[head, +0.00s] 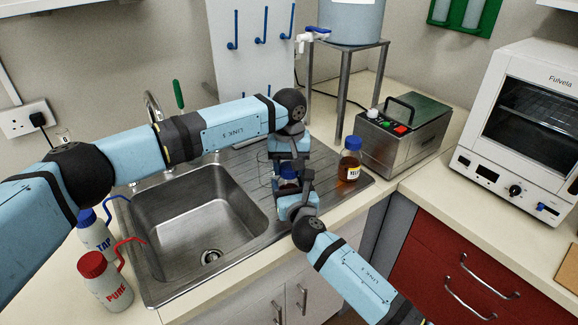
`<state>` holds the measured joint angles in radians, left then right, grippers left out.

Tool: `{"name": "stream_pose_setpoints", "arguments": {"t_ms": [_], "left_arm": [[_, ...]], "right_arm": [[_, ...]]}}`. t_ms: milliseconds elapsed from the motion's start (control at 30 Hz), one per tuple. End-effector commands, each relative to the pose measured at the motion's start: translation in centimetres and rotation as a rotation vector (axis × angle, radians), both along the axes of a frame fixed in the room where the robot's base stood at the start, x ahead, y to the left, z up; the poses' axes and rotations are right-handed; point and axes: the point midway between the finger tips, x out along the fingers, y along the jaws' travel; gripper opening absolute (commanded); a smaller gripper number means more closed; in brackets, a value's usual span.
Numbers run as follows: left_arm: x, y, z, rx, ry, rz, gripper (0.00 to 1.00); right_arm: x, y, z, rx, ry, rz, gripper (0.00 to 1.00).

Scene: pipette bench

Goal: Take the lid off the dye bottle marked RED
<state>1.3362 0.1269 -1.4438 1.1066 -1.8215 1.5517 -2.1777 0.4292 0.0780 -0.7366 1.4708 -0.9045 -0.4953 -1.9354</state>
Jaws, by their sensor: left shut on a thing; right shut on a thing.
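A dye bottle (288,186) with dark contents stands on the sink's drainboard, mostly hidden between my two grippers. Its label cannot be read. A bit of its blue lid (289,171) shows under my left gripper. My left gripper (290,166) reaches down from above and is shut on the lid. My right gripper (292,188) comes from the front and is shut on the bottle's body. A second bottle (349,167) with amber contents, a blue lid and a yellow-marked label stands to the right, apart from both grippers.
A steel sink (200,215) lies at left, with wash bottles marked TAP (96,235) and PURE (105,285) beside it. A clear glass vessel (263,167) is close behind the grippers. A metal bath (403,135), a tank stand (340,95) and an oven (525,120) are at right.

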Motion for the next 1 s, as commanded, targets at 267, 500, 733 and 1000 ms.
{"name": "stream_pose_setpoints", "arguments": {"t_ms": [267,500,733,1000], "left_arm": [[-0.01,0.06,0.02,0.000,0.000,0.608,0.20],[-0.03,0.05,0.08,0.000,0.000,1.136,0.20],[-0.07,0.03,0.10,0.001,0.000,1.643,0.20],[-0.10,-0.02,0.12,0.001,0.000,2.240,0.20]], "right_arm": [[0.04,-0.06,-0.03,0.000,0.001,-0.002,0.01],[0.04,-0.08,-0.04,0.000,0.001,-0.002,0.01],[0.06,-0.10,-0.04,0.000,0.001,-0.002,0.01],[0.06,-0.12,-0.05,0.000,0.001,-0.003,0.01]]}}
